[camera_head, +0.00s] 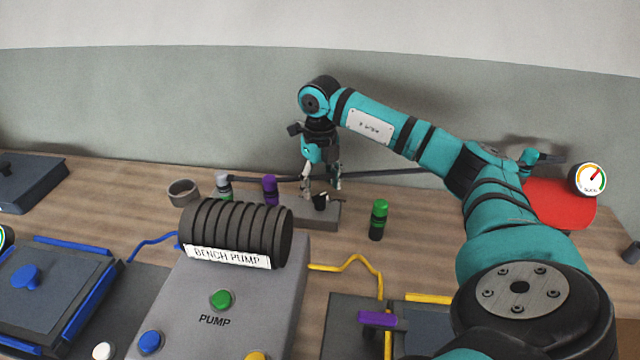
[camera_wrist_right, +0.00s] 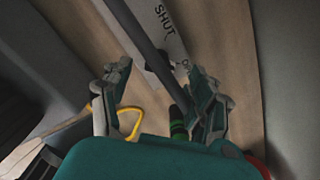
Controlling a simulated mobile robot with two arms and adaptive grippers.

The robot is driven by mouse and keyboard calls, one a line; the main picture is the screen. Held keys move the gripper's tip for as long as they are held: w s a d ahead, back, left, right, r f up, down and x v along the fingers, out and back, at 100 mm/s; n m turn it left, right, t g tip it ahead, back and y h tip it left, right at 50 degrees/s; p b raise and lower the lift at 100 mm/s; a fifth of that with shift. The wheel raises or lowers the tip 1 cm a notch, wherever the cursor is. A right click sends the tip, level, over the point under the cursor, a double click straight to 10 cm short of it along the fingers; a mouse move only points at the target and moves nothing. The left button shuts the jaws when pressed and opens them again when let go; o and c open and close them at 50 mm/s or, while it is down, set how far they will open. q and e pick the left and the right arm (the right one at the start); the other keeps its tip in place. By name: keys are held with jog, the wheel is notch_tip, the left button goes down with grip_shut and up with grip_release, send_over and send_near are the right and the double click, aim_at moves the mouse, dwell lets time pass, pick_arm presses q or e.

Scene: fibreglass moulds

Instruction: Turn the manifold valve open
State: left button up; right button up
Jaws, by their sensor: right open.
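The manifold (camera_head: 325,216) is a low grey block on the bench, behind the bench pump. In the right wrist view the block (camera_wrist_right: 148,17) carries the word SHUT and a second, partly hidden label. The dark valve part (camera_wrist_right: 158,62) shows between the finger lines of my right gripper (camera_wrist_right: 163,80). The right fingers are apart and point down, with no visible grip on the handle. My left gripper is not in view.
The bench pump (camera_head: 215,290) is in front. A red disc-like piece (camera_head: 560,205) and a gauge (camera_head: 590,179) are at right.

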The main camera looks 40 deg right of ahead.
aim_at(320, 195)
notch_tip(320, 195, up, 9)
dwell(0.3)
dwell(0.5)
